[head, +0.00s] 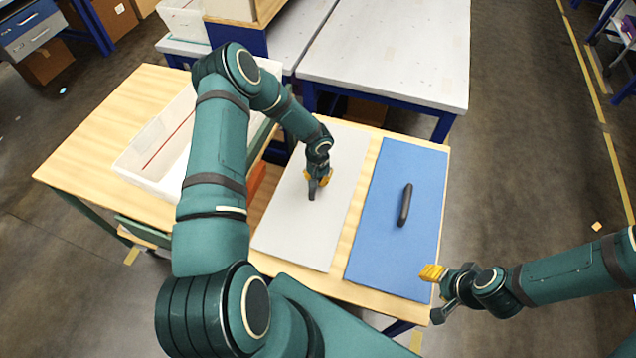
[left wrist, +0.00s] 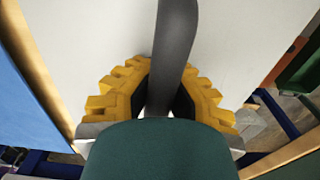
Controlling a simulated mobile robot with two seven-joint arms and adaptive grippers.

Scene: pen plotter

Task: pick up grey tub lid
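The grey tub lid (head: 325,225) is a flat pale panel on the wooden table, with a dark bar handle (head: 312,190). My left gripper (head: 318,180) is over the lid at its handle. In the left wrist view, its yellow fingers (left wrist: 160,95) sit on both sides of the dark handle (left wrist: 176,40), closed against it. The pale lid (left wrist: 100,35) lies behind the fingers and looks flat on the table. My palm hides the near part of the handle. My right gripper (head: 440,292) is empty, its fingers apart, off the table's right front edge.
A blue lid (head: 385,250) with a black handle (head: 405,205) lies to the right, with a narrow wooden strip between. A white tub (head: 150,155) stands at the left on the wooden table (head: 85,140). White-topped tables (head: 390,50) stand behind. The floor at right is mostly clear.

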